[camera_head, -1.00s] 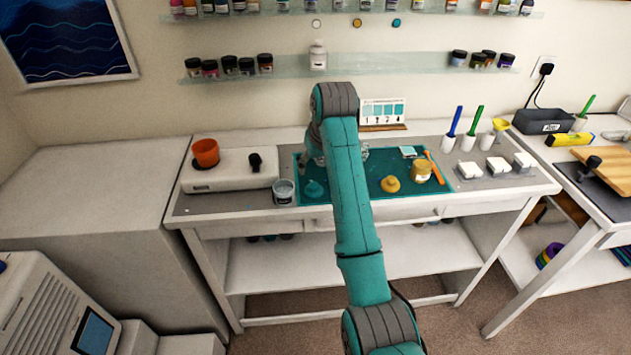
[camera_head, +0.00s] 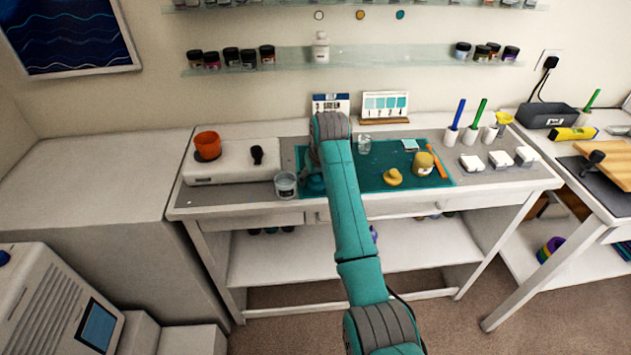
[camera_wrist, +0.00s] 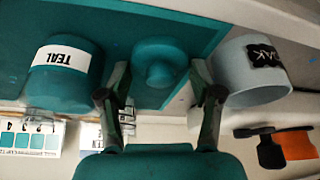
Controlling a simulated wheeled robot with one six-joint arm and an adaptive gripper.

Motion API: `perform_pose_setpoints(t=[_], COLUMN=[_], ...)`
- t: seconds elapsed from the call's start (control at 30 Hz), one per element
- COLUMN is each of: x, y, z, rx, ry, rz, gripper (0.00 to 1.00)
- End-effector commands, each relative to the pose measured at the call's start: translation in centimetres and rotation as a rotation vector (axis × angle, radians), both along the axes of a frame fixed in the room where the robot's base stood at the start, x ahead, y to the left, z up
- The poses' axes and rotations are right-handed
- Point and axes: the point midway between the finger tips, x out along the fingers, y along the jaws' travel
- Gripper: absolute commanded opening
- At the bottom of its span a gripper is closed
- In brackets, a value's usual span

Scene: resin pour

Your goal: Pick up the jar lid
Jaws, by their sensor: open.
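A round teal jar lid with a raised knob (camera_wrist: 158,68) lies on the teal mat in the wrist view. My gripper (camera_wrist: 159,80) is open, with one finger on each side of the lid in that view; whether they touch it I cannot tell. In the head view my gripper (camera_head: 311,165) is over the left end of the mat (camera_head: 368,180), largely covering the teal lid. A teal jar labelled TEAL (camera_wrist: 62,82) stands beside the lid. A mustard lid (camera_head: 393,178) and a mustard jar (camera_head: 423,165) are farther right on the mat.
A pale cup (camera_head: 285,185) with a dark label, seen large in the wrist view (camera_wrist: 240,85), stands close to the teal lid. A clear glass (camera_head: 364,144) and swatch card (camera_head: 385,105) are behind. An orange cup (camera_head: 207,144) sits on a white device at left.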

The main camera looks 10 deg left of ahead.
Motion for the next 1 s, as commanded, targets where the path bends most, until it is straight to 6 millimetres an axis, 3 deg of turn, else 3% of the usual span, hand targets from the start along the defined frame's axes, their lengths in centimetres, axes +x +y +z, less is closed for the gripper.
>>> perform_pose_setpoints(t=[0.13, 0.23, 0.63, 1.0], x=[0.0, 0.0, 0.0, 0.1], y=[0.0, 0.0, 0.0, 0.0], z=[0.0, 0.0, 0.4, 6.5], rx=[0.001, 0.001, 0.001, 0.002], ry=[-0.001, -0.001, -0.002, -0.003], rz=[0.0, 0.0, 0.0, 0.0], gripper=[0.65, 0.42, 0.41, 0.41])
